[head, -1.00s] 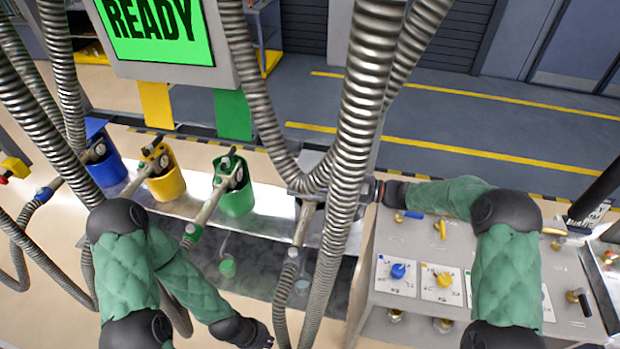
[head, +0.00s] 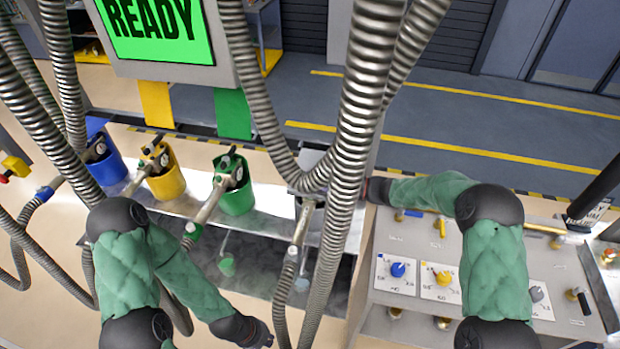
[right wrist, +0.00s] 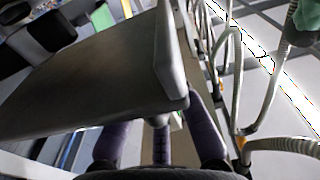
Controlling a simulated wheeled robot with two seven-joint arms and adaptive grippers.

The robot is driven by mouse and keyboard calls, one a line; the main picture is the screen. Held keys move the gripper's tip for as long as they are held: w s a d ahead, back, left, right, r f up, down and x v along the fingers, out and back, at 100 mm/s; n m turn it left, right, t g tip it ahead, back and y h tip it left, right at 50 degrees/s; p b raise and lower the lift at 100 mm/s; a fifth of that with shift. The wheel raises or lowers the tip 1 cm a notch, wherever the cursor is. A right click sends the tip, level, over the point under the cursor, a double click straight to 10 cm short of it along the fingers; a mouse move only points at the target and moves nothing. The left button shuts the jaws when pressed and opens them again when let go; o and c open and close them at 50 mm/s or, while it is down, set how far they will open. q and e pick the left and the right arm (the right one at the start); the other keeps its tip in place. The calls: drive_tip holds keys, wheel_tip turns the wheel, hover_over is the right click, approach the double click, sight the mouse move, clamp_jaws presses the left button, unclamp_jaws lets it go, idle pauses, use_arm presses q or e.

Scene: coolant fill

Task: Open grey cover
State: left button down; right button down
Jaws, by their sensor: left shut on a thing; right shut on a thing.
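A broad grey plate, which looks like the grey cover (right wrist: 95,85), fills the middle of the right wrist view, tilted. My right gripper (right wrist: 160,135) has its dark fingers at the plate's near end and is shut on it. In the head view the right hand reaches left behind a thick metal hose, by a grey box (head: 312,160); its fingertips are hidden there. My left gripper (head: 266,340) is at the bottom edge of the head view, shut, but what it holds cannot be made out.
Blue (head: 104,163), yellow (head: 166,178) and green (head: 238,192) holders with nozzles stand along the bench. Thick hoses (head: 352,130) hang in front. A panel (head: 410,250) with knobs and valves lies under my right arm. A screen (head: 160,30) reads READY.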

drive_tip(key=shift+w+r+m+p, duration=0.15)
drive_tip(key=shift+r+m+p, duration=0.25)
drive_tip(key=shift+r+p, duration=0.45)
drive_tip(key=w+d+r+m+p, duration=0.1)
drive_tip(key=w+r+m+p, duration=0.3)
drive_tip(key=r+p, duration=0.2)
drive_tip(key=shift+w+d+r+m+p, duration=0.25)
drive_tip(key=shift+d+r+m+p, duration=0.05)
drive_tip(key=shift+r+m+p, duration=0.15)
